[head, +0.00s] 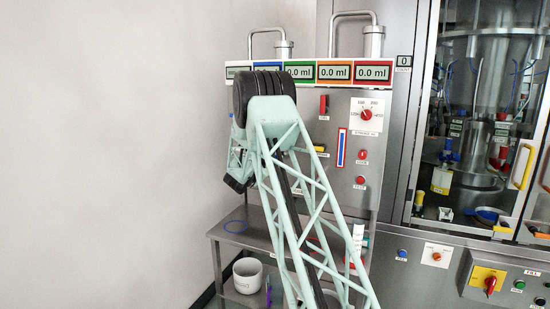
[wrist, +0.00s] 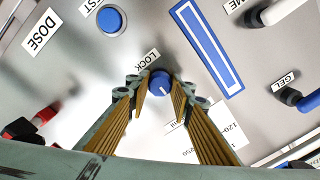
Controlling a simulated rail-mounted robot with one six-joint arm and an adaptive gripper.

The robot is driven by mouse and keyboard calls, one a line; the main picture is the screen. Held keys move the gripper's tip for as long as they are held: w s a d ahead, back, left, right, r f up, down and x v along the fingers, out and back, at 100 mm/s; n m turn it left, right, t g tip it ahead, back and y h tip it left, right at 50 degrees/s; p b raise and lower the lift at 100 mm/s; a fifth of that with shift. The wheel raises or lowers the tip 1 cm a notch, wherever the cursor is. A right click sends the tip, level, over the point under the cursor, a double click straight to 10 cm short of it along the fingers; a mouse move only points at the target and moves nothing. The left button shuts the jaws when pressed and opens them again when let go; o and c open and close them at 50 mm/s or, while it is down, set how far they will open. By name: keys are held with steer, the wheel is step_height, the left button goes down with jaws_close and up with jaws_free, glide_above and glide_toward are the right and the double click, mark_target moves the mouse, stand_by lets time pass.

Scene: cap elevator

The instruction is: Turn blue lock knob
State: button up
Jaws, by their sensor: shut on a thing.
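The blue lock knob (wrist: 160,83) is a small round knob on the steel panel, with a short white pointer line on its face. The pointer line is toward the lower right in the wrist view. A LOCK label (wrist: 138,61) is beside it. My gripper (wrist: 159,92) has its two fingers on either side of the knob and is shut on it. In the head view my arm covers this part of the panel, so the blue knob and the fingertips are hidden there.
Near the knob are a blue button (wrist: 110,19), a blue-and-white vertical strip (wrist: 208,48), a blue-tipped lever (wrist: 292,97) marked GEL and a white-handled lever (wrist: 285,11). A red part (wrist: 45,115) is at left. A shelf holds a white pot (head: 247,275).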

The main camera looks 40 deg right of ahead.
steer(key=o, duration=0.8)
steer(key=shift+o, duration=0.2)
steer(key=shift+a, duration=0.15)
steer(key=v, duration=1.1)
steer(key=shift+s+a, duration=0.25)
steer(key=shift+a, duration=0.05)
